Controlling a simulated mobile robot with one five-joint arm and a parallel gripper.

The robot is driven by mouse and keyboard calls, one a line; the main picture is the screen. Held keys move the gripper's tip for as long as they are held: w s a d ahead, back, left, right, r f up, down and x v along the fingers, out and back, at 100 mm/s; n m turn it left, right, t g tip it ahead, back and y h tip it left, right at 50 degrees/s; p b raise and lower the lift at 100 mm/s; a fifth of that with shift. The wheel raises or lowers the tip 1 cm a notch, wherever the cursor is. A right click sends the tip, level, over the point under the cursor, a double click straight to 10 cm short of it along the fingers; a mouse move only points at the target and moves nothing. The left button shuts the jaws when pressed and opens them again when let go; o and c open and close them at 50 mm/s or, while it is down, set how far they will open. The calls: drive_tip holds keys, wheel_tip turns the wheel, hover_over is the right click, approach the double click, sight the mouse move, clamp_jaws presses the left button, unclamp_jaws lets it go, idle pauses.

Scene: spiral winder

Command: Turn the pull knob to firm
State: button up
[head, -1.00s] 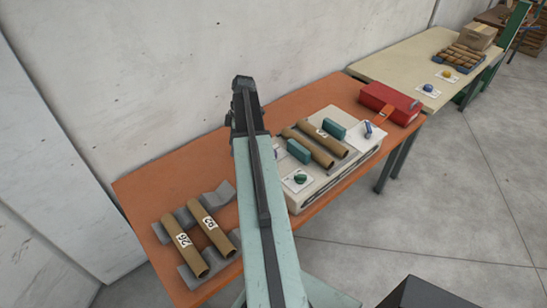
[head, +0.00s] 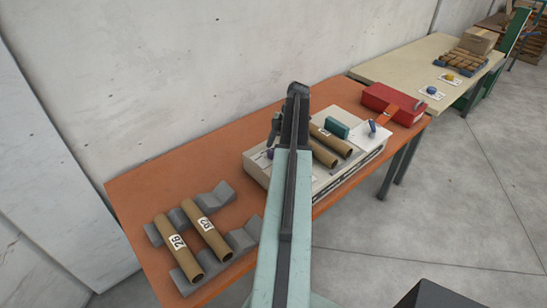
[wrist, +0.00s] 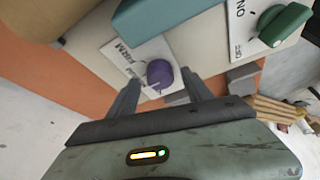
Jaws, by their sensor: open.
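In the wrist view a purple knob (wrist: 160,73) sits on a white label plate (wrist: 137,58) whose print, seen upside down, appears to include FIRM. My gripper (wrist: 162,84) is open, with one finger on each side of the knob in the picture. I cannot tell whether the fingers touch it or how high they are above it. The knob also shows as a small purple spot in the head view (head: 269,153), at the left end of the pale winder (head: 256,172), beside my arm. Which mark the knob points to is unclear.
A green knob (wrist: 284,25) on its own plate and a teal block (wrist: 142,15) are close by. A blue knob (head: 373,127) is at the winder's right end. Two tubes lie on grey cradles (head: 212,199) at left. A red box (head: 390,103) stands right on the orange table (head: 150,185).

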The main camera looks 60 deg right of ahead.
drive_tip(key=shift+w+a+f, duration=0.15)
drive_tip(key=shift+a+f, duration=0.05)
drive_tip(key=shift+f, duration=0.45)
drive_tip(key=shift+r, duration=0.1)
